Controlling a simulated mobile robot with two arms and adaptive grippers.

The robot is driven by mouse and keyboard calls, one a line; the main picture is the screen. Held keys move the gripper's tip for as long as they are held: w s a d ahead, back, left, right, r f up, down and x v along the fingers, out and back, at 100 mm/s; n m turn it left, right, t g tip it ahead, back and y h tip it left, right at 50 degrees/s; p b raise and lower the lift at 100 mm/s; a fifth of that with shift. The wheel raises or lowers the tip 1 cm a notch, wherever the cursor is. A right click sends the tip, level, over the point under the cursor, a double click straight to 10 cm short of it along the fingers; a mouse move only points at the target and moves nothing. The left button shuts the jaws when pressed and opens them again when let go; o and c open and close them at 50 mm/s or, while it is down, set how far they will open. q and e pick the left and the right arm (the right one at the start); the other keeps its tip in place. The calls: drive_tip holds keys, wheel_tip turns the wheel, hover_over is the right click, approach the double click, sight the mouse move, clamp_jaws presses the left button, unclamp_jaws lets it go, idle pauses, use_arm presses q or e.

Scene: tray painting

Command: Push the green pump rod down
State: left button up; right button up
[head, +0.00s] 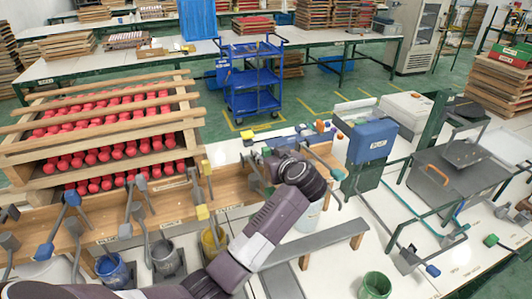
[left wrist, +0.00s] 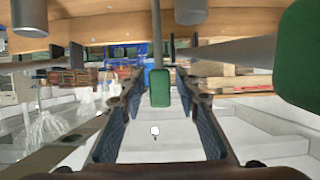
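In the left wrist view, a green block (left wrist: 159,88) on a thin grey rod lies ahead, between the two fingers of my left gripper (left wrist: 165,92). The fingers are apart, and a gap shows on each side of the block. A larger green piece (left wrist: 300,55) is close at the right edge. In the head view, my left gripper (head: 262,173) is at the wooden pump rack, partly hidden by its own wrist. A green pump handle (head: 337,174) shows to its right. I cannot tell which handle is the one ahead. My right gripper is not in view.
Blue (head: 72,198) and yellow (head: 202,212) pump handles stand along the rack to the left. Blue (head: 112,270), grey (head: 166,257) and green (head: 375,286) paint cups stand below. A blue box (head: 372,140) is to the right. Grey bars run across the white table.

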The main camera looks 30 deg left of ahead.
use_arm(q)
drive_tip(key=shift+r, duration=0.1)
drive_tip(key=v, duration=1.2)
idle(0.4)
